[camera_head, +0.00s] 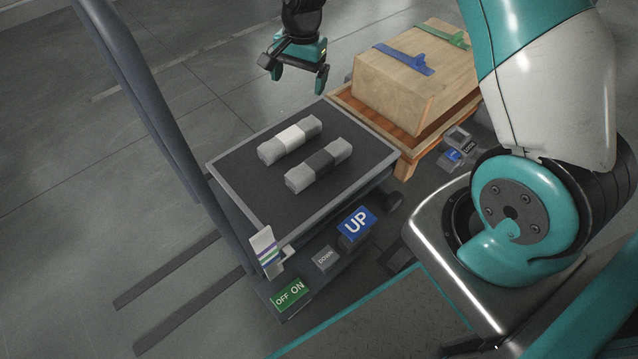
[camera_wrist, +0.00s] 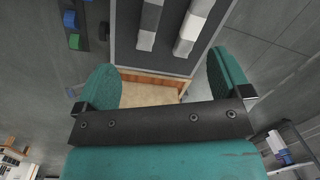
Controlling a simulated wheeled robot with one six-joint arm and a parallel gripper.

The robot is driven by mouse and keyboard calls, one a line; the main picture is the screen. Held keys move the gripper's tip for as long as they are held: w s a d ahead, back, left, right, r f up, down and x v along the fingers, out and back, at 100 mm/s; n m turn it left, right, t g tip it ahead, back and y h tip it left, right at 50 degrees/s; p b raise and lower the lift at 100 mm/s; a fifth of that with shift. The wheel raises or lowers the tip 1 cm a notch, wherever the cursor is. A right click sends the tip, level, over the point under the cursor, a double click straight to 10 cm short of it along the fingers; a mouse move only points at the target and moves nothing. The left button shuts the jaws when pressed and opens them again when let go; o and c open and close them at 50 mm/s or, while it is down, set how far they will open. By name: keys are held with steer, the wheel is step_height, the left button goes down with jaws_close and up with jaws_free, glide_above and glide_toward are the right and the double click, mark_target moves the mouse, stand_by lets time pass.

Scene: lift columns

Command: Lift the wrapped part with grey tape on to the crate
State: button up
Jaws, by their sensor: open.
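Two pale wrapped parts lie side by side on the dark lift platform (camera_head: 230,170). The nearer part (camera_head: 335,152) has a dark grey band of tape around its middle. The wooden crate (camera_head: 385,93) stands right of the platform. My gripper (camera_head: 299,87) is open and empty, above the platform's far side, apart from both parts.
Lift controls include a blue UP button (camera_head: 356,222), a grey DOWN button (camera_head: 325,258) and a green OFF/ON switch (camera_head: 290,294). Floor behind the platform is clear.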

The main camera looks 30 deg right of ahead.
mark_target(319, 159)
steer(key=w+d+f+m+b, duration=0.1)
steer(key=d+f+b, duration=0.1)
steer(key=f, duration=0.8)
steer(key=w+d+f+m+b, duration=0.1)
steer(key=f+b, duration=0.4)
steer(key=f, duration=0.5)
steer(key=w+d+f+m+h+b, duration=0.1)
steer(key=d+f+m+b, duration=0.2)
steer(key=f, duration=0.7)
steer(key=shift+w+d+f+b, duration=0.15)
steer(key=shift+d+f+b, duration=0.1)
steer(key=shift+d+b, duration=0.1)
step_height(319, 159, down, 6)
steer(key=b, duration=0.3)
steer(key=shift+d+r, duration=0.1)
steer(key=shift+r, duration=0.1)
steer(key=c, duration=1.4)
steer(key=shift+o, duration=0.2)
